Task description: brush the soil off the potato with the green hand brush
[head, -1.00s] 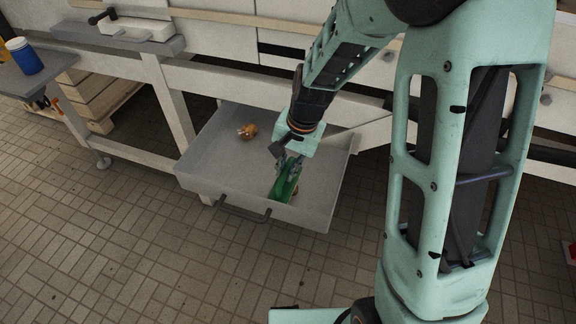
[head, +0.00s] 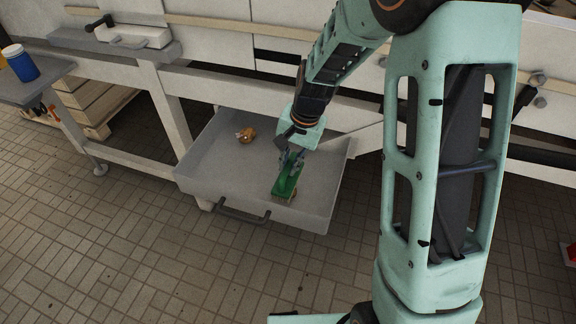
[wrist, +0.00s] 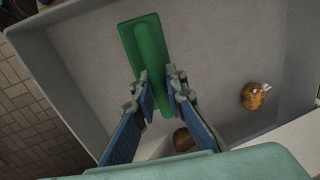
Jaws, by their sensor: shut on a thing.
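The potato (head: 245,136) is orange-brown with pale spots and lies on the floor of the grey drawer (head: 237,165), towards its back left. It is at the right in the wrist view (wrist: 255,96). The green hand brush (head: 286,181) is over the drawer's front right part, its broad green face showing. In the wrist view the brush (wrist: 144,45) extends up from between the fingers. My gripper (head: 290,158) is shut on the brush, apart from the potato. Its two blue-padded fingers show in the wrist view (wrist: 161,88). The bristles are mostly hidden.
The drawer has raised walls and a dark front handle (head: 242,214). A brown item (wrist: 183,140) sits under my fingers; I cannot tell what it is. Wooden pallets (head: 97,103) stand beneath the bench at left.

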